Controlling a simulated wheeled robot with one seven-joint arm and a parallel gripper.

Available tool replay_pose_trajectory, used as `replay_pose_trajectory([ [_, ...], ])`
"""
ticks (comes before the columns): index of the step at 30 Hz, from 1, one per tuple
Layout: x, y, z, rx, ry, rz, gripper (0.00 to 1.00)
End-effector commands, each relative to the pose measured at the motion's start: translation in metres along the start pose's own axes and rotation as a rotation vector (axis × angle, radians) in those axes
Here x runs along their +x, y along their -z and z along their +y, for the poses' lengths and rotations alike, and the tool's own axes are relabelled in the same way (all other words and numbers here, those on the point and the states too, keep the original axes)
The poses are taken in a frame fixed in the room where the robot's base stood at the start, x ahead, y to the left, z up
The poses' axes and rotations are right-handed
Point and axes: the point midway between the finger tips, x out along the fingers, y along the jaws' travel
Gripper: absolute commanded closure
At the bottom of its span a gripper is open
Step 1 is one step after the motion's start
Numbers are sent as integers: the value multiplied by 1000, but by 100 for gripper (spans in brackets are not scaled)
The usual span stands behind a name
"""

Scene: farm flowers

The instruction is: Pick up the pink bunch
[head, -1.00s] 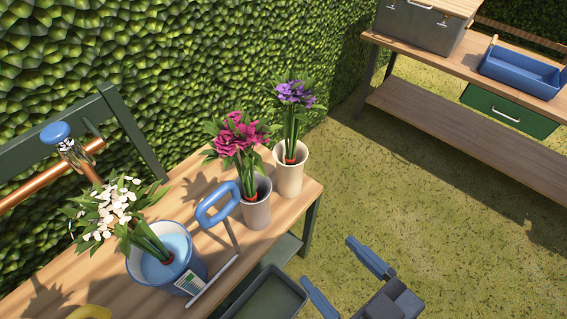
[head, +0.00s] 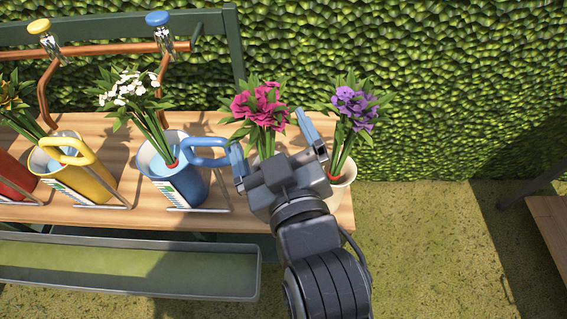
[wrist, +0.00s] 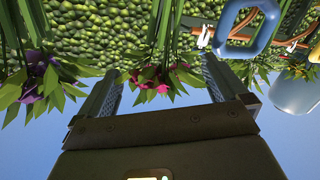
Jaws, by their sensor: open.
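The pink bunch (head: 259,106) stands upright with green leaves at the right part of the bench. My gripper (head: 272,148) is in front of it in the head view, and hides its lower stems and most of its container. In the wrist view, which looks upside down, the pink flowers (wrist: 150,78) show between the two fingers of my open gripper (wrist: 160,80). The fingers hold nothing. I cannot tell exactly how far the bunch is from them.
The purple bunch (head: 354,107) stands close on the right in a pale vase (head: 343,176). A blue watering can (head: 184,186) with white flowers (head: 128,88) is on the left, then a yellow can (head: 88,182). A hedge (head: 420,80) rises behind; grass lies open at right.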

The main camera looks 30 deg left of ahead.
Motion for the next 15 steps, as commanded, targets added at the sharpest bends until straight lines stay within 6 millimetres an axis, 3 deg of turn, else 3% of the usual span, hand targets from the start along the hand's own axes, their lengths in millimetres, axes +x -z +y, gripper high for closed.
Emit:
replay_pose_trajectory([
  [15,61,1,0,0,0,1,0],
])
